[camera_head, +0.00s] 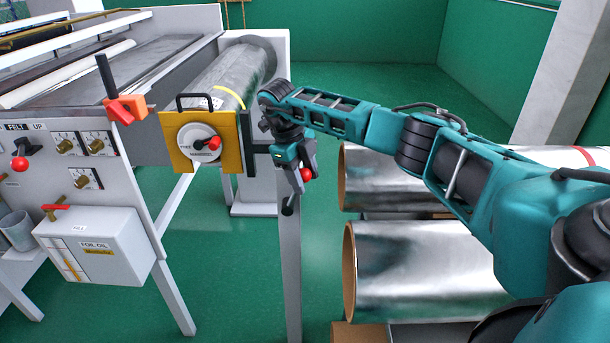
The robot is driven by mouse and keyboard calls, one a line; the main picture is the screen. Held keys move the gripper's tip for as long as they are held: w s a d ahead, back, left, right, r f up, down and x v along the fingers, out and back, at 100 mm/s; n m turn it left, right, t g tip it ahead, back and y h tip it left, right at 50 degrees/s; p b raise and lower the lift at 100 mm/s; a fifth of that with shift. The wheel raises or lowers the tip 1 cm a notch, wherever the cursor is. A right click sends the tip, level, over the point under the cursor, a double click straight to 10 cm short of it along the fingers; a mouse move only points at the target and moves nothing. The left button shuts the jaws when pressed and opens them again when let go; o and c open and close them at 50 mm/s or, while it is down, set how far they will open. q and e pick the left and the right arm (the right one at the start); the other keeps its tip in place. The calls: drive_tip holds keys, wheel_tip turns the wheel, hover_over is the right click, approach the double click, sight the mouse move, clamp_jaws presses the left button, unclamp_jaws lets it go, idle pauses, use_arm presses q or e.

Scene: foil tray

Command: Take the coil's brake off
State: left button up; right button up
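The foil coil (232,72) is a shiny grey roll mounted at the end of the machine. A yellow plate (180,155) with a black handle, a white dial and a red knob (214,143) sits at its near end. My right gripper (301,172) points down to the right of this plate, above a pale post. A red ball knob (307,175) shows at its fingertips, with a dark piece (289,206) just below. Whether the fingers grip the ball or only touch it is unclear. My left gripper is not in view.
A control panel with an orange-based lever (124,107), another red knob (19,164) and a foil oil box (95,245) stands at left. Large foil rolls (420,270) lie at right under my arm. Green floor (230,260) is open between them.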

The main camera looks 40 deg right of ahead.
sight(290, 201)
drive_tip(key=shift+o, duration=1.2)
drive_tip(key=shift+r, duration=0.1)
drive_tip(key=v, duration=1.2)
drive_tip(key=shift+a+r, duration=0.15)
drive_tip(key=shift+r, duration=0.2)
drive_tip(key=shift+w, duration=0.1)
